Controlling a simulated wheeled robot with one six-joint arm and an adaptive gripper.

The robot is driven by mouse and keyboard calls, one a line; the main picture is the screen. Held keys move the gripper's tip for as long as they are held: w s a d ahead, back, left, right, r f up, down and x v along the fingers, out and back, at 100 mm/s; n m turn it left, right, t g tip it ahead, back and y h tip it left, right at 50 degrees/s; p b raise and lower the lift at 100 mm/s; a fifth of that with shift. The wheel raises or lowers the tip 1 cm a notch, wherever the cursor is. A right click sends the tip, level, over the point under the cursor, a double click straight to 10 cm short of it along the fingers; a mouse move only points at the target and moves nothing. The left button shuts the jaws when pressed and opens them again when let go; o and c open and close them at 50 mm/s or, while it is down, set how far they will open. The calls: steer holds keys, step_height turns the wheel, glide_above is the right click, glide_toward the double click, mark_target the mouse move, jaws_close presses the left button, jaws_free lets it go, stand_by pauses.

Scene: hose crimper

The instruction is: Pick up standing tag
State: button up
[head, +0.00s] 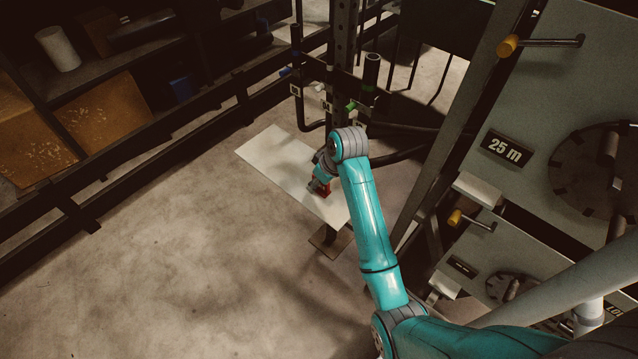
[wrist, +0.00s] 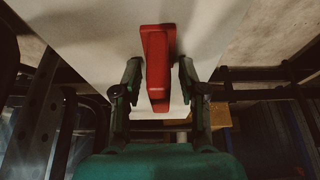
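The red standing tag (wrist: 157,62) shows upright in the middle of the wrist view, with a wide body and a narrower top edge. In the head view a small part of the red tag (head: 321,188) shows on the white board, beside the end of my arm. My gripper (wrist: 160,72) is open, with one finger on each side of the tag. In the head view my wrist partly hides my gripper (head: 318,184).
The white board (head: 275,150) is a small shelf on a post, clear on its left part. Dark pipes and a steel upright (head: 343,60) stand just behind it. Grey cabinets (head: 560,100) with yellow-knobbed levers stand at right, dark shelving (head: 110,110) at left. The floor in front is free.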

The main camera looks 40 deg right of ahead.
steer(key=c, duration=0.5)
steer(key=shift+r, duration=0.1)
